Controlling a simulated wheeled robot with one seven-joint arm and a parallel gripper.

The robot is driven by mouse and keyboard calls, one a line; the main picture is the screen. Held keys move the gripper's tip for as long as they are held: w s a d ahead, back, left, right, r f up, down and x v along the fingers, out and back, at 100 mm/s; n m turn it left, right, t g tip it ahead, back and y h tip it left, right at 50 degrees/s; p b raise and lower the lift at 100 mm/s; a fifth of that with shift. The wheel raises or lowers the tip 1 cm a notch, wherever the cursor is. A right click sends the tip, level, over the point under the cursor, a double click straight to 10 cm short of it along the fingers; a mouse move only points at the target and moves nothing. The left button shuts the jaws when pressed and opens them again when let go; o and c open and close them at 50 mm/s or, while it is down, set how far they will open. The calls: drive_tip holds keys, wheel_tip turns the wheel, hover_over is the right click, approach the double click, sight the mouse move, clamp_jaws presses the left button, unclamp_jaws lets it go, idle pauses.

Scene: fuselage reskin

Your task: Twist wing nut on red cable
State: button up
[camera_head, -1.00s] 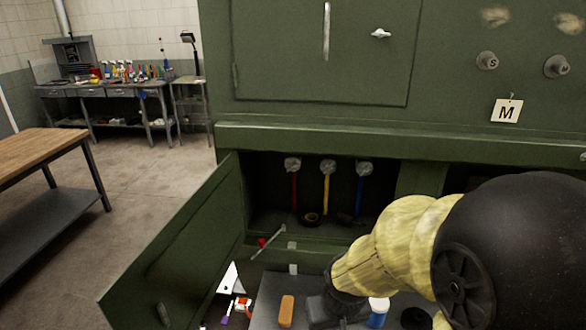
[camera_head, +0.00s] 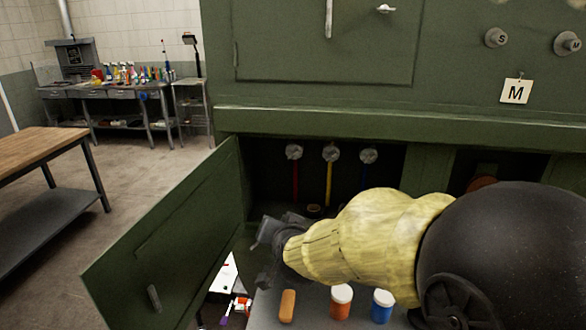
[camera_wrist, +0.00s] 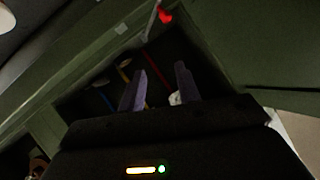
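The red cable (camera_head: 295,183) hangs in the open green cabinet below a round grey fitting (camera_head: 294,152), left of the yellow and blue cables. I cannot make out the wing nut's shape there. My gripper (camera_head: 264,238) is in front of the cabinet opening, below and left of the red cable. In the wrist view its two purple fingers (camera_wrist: 160,88) are spread apart and hold nothing visible. The red cable (camera_wrist: 156,66) shows between and beyond the fingertips. A small pale piece (camera_wrist: 175,98) shows beside the right finger, partly hidden.
The yellow cable (camera_head: 328,182) and blue cable (camera_head: 364,176) hang to the right. The open cabinet door (camera_head: 165,240) stands at left.

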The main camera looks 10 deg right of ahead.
sight(294, 155)
wheel_tip(294, 155, up, 8)
drive_tip(key=w+m+t+h+b, duration=0.1)
drive_tip(key=m+t+h+b, duration=0.2)
drive_tip(key=m, duration=0.4)
drive_tip(key=shift+w+d+m+t+h, duration=0.3)
drive_tip(key=shift+t+h, duration=0.4)
drive_tip(key=shift+h, duration=0.5)
drive_tip(key=shift+w, duration=0.15)
drive_tip(key=p+x, duration=0.4)
drive_tip(key=x, duration=1.3)
drive_tip(key=shift+w+d, duration=0.1)
drive_tip(key=shift+f, duration=0.1)
clamp_jaws()
